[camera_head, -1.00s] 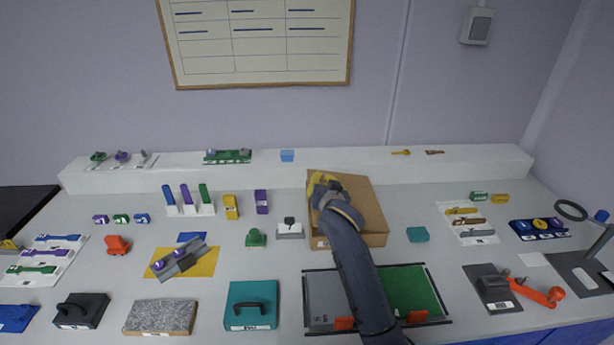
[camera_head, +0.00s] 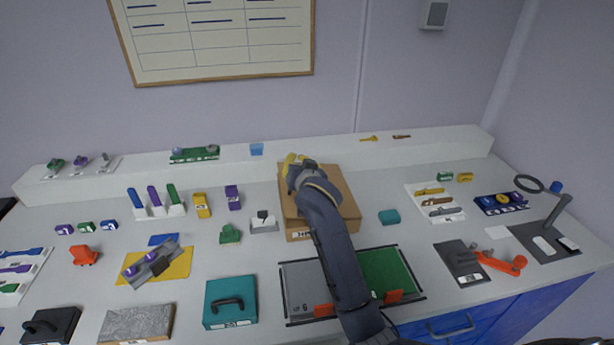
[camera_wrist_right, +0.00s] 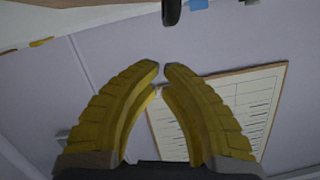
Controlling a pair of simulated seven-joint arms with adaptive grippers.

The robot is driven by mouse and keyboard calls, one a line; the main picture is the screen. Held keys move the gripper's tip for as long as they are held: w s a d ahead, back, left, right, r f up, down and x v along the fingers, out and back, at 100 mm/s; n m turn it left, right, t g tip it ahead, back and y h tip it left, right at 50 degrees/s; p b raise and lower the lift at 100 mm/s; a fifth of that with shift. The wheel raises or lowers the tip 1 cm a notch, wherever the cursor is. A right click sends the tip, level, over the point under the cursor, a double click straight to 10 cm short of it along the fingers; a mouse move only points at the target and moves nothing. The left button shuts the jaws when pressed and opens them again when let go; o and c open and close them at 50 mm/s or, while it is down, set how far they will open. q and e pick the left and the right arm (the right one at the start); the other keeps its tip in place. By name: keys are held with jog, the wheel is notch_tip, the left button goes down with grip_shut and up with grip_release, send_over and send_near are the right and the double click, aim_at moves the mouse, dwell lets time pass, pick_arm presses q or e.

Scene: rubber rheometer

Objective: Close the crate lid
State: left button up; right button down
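The crate (camera_head: 345,211) is a brown cardboard-coloured box near the middle of the table. Its broad brown top shows right of my arm, but I cannot tell whether the lid lies fully flat. My right gripper (camera_head: 293,162), with yellow fingers, is at the crate's far left corner, and my arm hides part of the crate. In the right wrist view my right gripper (camera_wrist_right: 162,68) has its fingertips close together with only a slight gap and nothing between them. It faces the wall, and the crate cannot be made out there. My left gripper is out of view.
A grey-and-green board (camera_head: 385,272) lies in front of the crate. A teal block (camera_head: 389,217) stands to its right and a small white-grey item (camera_head: 264,223) to its left.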

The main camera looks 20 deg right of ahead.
jog(key=s+d+r+m+y, duration=0.1)
jog(key=s+d+m, duration=0.3)
jog(key=s, duration=0.5)
jog(key=shift+y, duration=0.3)
jog(key=x, duration=0.3)
jog(key=a+x, duration=0.1)
jog(key=x, duration=0.2)
jog(key=f+x, duration=0.1)
jog(key=x, duration=0.3)
jog(key=shift+a, duration=0.4)
jog(key=shift+a+f, duration=0.6)
jog(key=shift+f, duration=0.1)
